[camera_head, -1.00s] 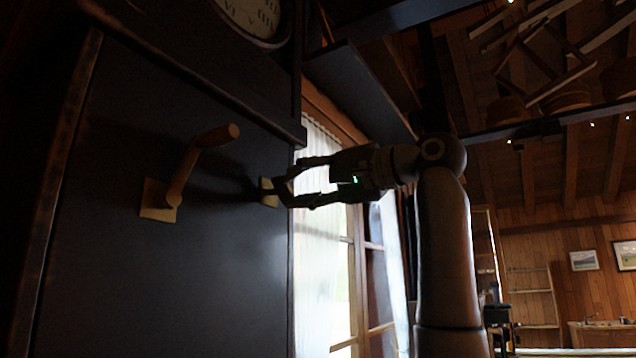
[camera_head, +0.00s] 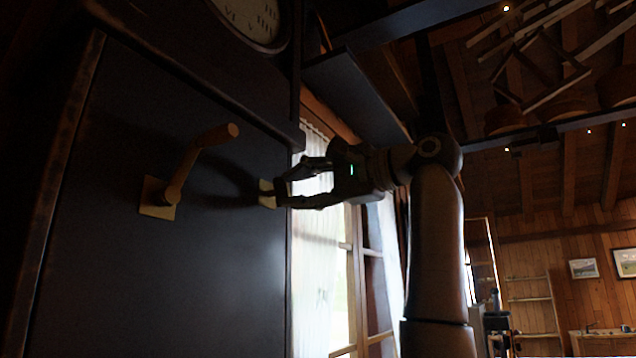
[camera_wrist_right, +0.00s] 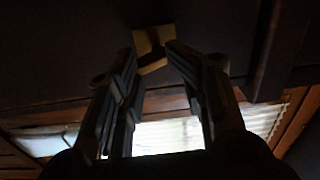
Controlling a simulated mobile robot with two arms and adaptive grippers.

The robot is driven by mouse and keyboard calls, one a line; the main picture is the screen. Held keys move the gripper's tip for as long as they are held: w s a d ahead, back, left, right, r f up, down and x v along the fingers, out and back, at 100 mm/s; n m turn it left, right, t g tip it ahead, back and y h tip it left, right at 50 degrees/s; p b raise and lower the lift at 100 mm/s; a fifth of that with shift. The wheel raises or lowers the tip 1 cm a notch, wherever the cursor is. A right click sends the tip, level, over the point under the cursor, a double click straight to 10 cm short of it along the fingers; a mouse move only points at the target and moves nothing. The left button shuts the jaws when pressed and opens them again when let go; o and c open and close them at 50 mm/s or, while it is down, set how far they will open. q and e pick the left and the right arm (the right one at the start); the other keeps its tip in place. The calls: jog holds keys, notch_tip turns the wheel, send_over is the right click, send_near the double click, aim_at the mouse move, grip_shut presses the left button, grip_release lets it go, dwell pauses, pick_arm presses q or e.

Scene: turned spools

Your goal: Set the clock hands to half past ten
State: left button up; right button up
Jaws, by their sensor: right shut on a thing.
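The clock face (camera_head: 258,14) shows only its lower rim with Roman numerals at the top of the head view; no hands are visible. Below it, a wooden crank (camera_head: 180,175) on a square brass-coloured plate stands out from the dark panel. A second square plate (camera_head: 266,194) sits to its right; it also shows in the right wrist view (camera_wrist_right: 154,38). My right gripper (camera_head: 281,184) is at this second plate, shut on the small part there, which its fingers mostly hide. My left gripper is not in view.
The dark front panel (camera_head: 215,290) is bare below the cranks. A ledge (camera_head: 235,95) overhangs above them. A curtained window (camera_head: 318,250) is right of the panel, behind my right arm. A dark beam (camera_head: 360,95) is above the arm.

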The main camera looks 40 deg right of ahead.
jog(key=shift+w+a, duration=0.3)
jog(key=o, duration=0.4)
jog(key=shift+w+a+f, duration=0.15)
jog(key=shift+w+a, duration=0.25)
jog(key=shift+w, duration=0.15)
jog(key=shift+w+f, duration=0.1)
jog(key=shift+f, duration=0.05)
jog(key=v, duration=1.3)
jog(key=shift+r, duration=0.5)
